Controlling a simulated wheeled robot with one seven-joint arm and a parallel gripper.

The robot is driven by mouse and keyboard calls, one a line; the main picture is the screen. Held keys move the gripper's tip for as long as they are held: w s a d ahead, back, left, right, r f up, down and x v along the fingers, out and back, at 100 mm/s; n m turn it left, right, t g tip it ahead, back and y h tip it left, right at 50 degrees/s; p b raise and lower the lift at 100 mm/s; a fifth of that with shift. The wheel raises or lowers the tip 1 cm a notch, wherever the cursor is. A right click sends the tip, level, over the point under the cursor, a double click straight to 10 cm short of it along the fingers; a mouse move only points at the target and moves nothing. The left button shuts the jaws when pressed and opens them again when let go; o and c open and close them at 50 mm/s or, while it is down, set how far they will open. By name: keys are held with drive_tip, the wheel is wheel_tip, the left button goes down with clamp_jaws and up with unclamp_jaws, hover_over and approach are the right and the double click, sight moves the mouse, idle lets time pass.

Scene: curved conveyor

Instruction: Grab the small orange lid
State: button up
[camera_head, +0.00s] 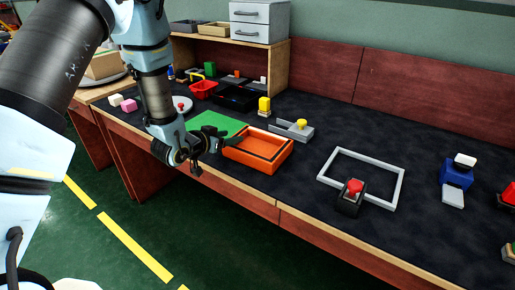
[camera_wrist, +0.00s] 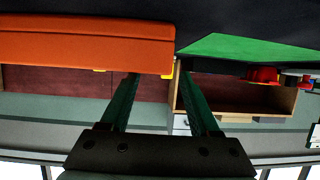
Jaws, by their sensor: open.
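A green mat (camera_head: 214,121) lies behind my gripper. A grey tray (camera_head: 280,128) with a yellow knob stands behind the orange piece. A grey frame (camera_head: 396,187) and a red-topped dark block (camera_head: 350,198) lie to the right. The dark tabletop between them is clear.

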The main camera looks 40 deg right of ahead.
sight(237, 134)
drive_tip(key=p+x, duration=0.1)
drive_tip(key=x, duration=0.3)
drive_tip(key=shift+s+d+f, duration=0.1)
drive_tip(key=shift+d+f, duration=0.1)
clamp_jaws()
idle(0.3)
